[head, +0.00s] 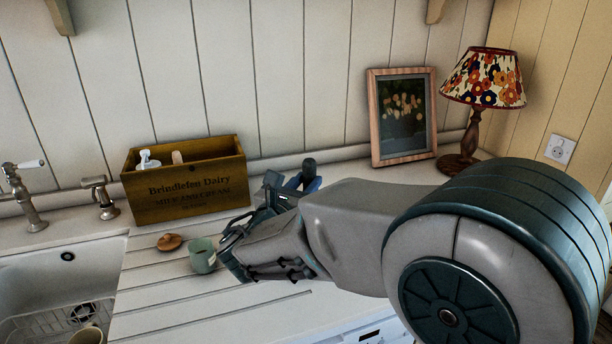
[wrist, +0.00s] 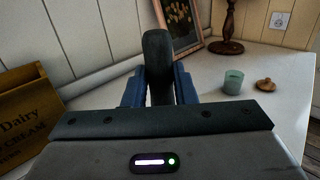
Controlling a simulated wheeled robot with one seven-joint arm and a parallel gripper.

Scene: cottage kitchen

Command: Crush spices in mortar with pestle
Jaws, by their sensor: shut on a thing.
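My gripper (head: 302,181) is above the counter, right of the wooden box. It is shut on a dark, rounded upright piece, which looks like the pestle (head: 309,166). In the wrist view the pestle (wrist: 157,55) stands between the blue fingers of my gripper (wrist: 158,88), its top end above them. Its lower end is hidden by the gripper body. I cannot make out the mortar in either view; my arm and gripper cover part of the counter.
The dairy box (head: 187,183), sink (head: 60,290) and picture (head: 402,115) stand around the pale counter.

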